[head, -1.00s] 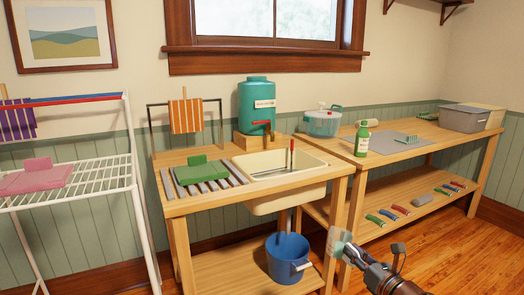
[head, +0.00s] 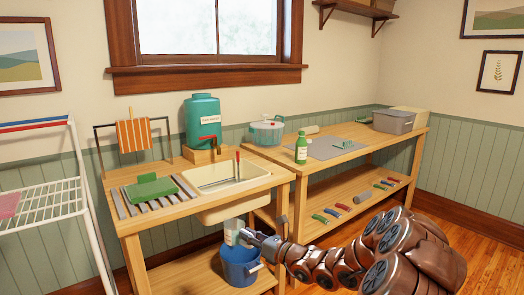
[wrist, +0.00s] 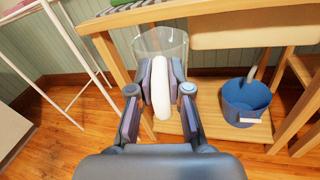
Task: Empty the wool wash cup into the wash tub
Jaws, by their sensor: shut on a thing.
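My gripper (head: 249,239) is shut on a clear cup (head: 232,231), in front of the sink table. In the wrist view my gripper (wrist: 160,92) has its fingers on the cup's white handle, and the clear cup (wrist: 172,44) is beyond them. The cup looks roughly upright; I cannot make out its contents. The cream sink basin (head: 210,210) is set in the table, above and behind the cup. A clear round tub with teal handles (head: 266,133) stands on the right table. I cannot tell for sure which vessel is the wash tub.
A blue bucket (head: 240,268) stands on the lower shelf, under a drain pipe; it also shows in the wrist view (wrist: 246,104). A teal dispenser (head: 202,120), green bottle (head: 301,148) and grey bin (head: 394,121) stand on the tables. A white rack (head: 50,200) is at left.

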